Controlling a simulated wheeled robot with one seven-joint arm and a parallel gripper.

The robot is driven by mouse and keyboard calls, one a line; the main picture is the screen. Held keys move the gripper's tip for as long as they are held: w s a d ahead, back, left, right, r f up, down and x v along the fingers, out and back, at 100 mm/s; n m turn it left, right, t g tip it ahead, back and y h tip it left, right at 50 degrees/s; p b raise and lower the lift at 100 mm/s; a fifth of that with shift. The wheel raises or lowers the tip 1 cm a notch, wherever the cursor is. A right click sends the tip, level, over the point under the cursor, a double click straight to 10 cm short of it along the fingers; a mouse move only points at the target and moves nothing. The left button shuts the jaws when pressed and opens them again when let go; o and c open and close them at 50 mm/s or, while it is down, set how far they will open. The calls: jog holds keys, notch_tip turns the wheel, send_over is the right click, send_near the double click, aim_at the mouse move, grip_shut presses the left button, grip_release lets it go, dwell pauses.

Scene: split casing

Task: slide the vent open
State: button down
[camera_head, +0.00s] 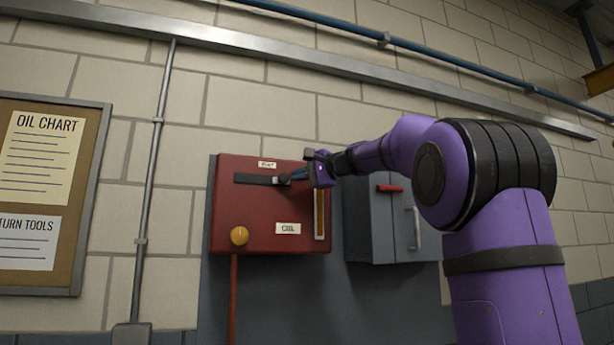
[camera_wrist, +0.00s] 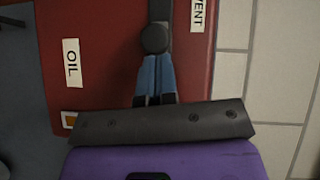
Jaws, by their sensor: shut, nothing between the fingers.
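The red casing (camera_head: 262,212) hangs on the wall, with a VENT label (camera_head: 267,165) near its top edge. Below the label runs a dark horizontal vent strip (camera_head: 252,179) with a round dark knob (camera_head: 284,179) near its visible right end. My gripper (camera_head: 296,176) reaches in from the right, its blue fingers shut and empty beside the knob. In the wrist view, the shut fingers (camera_wrist: 155,68) point at the knob (camera_wrist: 155,38), right up against it or nearly so; I cannot tell whether they touch. The fingers may hide part of the strip.
The casing also carries a yellow knob (camera_head: 239,236), an OIL label (camera_head: 288,228) and a narrow amber gauge (camera_head: 320,213). A grey cabinet (camera_head: 385,225) with a red handle stands close on the right, behind my arm. A conduit (camera_head: 153,170) and notice board (camera_head: 92,195) are left.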

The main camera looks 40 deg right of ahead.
aim_at(272, 173)
jog(key=a, duration=0.2)
jog(key=w+a, duration=0.1)
jog(key=a, duration=0.1)
jog(key=w+a, duration=0.1)
jog(key=a, duration=0.2)
jog(key=shift+a, duration=0.1)
dwell(0.4)
